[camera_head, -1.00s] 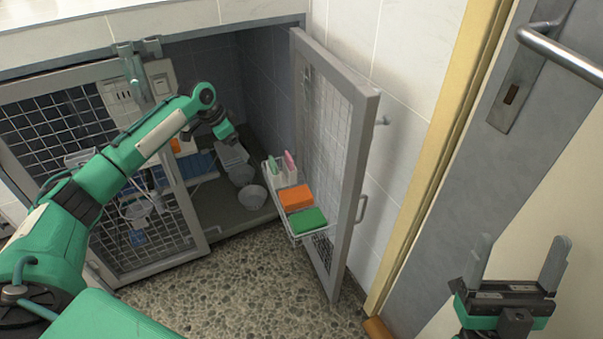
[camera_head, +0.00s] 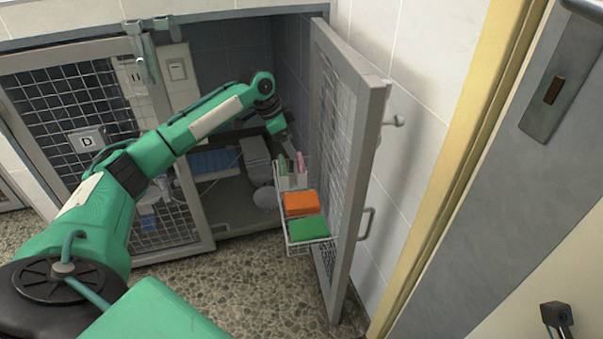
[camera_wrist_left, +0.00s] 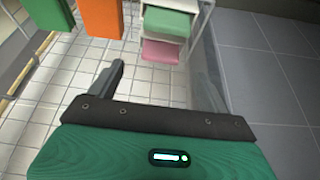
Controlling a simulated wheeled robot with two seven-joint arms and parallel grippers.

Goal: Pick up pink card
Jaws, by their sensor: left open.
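The pink card (camera_head: 301,162) stands upright in a white holder at the back end of a wire basket on the open kennel door. A green card (camera_head: 283,166) stands beside it. In the head view my left gripper (camera_head: 288,132) is small, just above and behind the holder.
The wire basket (camera_head: 311,244) also holds an orange towel (camera_head: 301,203) and a green towel (camera_head: 308,229). The mesh door (camera_head: 350,150) stands open close on the right. The kennel opening behind holds a grey bowl (camera_head: 265,199). The pebbled floor in front is clear.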

